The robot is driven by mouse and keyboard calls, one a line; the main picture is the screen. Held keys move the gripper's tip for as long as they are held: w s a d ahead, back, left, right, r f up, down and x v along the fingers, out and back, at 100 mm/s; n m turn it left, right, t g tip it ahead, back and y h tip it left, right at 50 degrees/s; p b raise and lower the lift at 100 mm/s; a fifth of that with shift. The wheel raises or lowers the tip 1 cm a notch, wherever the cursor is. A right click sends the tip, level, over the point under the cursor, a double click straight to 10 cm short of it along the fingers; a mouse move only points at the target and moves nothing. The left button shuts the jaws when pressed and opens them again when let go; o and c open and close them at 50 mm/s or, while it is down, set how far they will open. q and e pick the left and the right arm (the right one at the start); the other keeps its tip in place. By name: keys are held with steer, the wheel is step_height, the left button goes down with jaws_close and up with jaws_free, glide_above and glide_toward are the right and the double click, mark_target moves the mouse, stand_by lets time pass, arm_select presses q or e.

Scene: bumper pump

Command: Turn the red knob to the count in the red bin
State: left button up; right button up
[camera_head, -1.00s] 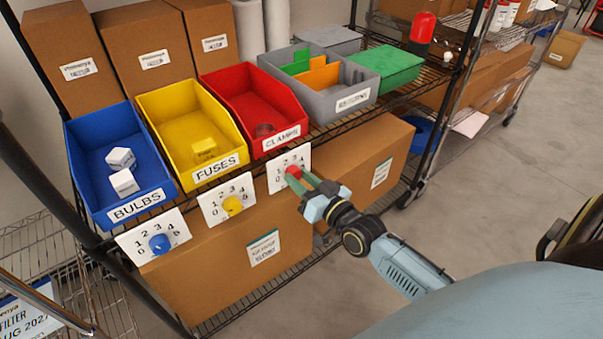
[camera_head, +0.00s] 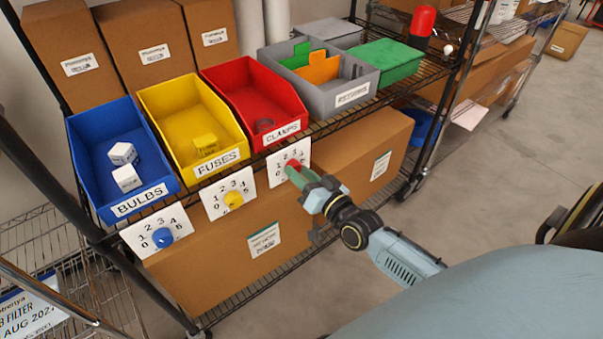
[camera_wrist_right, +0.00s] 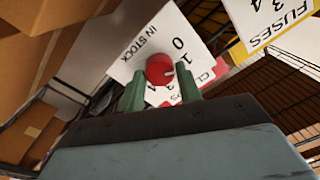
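The red knob (camera_head: 292,170) sits on a white dial card (camera_head: 276,172) below the red bin (camera_head: 252,88), labelled CLAMPS. In the right wrist view, the red knob (camera_wrist_right: 160,69) lies between the tips of two green fingers (camera_wrist_right: 160,82), with a narrow gap on each side. A small pale mark shows on its right side; its exact reading is unclear. My left gripper is not in view.
The blue bin (camera_head: 88,150) holds two white boxes, with a blue knob (camera_head: 162,238) below. The yellow bin (camera_head: 165,98) holds a yellow block, with a yellow knob (camera_head: 233,200) below. A grey divided bin (camera_head: 345,95) stands right. Cardboard boxes fill the lower shelf.

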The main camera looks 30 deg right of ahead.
steer(key=o, duration=0.3)
steer(key=shift+o, duration=0.2)
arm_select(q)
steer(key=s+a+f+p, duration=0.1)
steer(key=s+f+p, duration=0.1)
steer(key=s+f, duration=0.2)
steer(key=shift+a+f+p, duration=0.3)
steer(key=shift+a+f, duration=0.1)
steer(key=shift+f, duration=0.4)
arm_select(e)
steer(key=s+d, duration=0.1)
steer(key=s, duration=1.2)
steer(key=shift+s+d+f, duration=0.15)
steer(key=shift+d+f, duration=0.1)
steer(key=shift+d, duration=0.05)
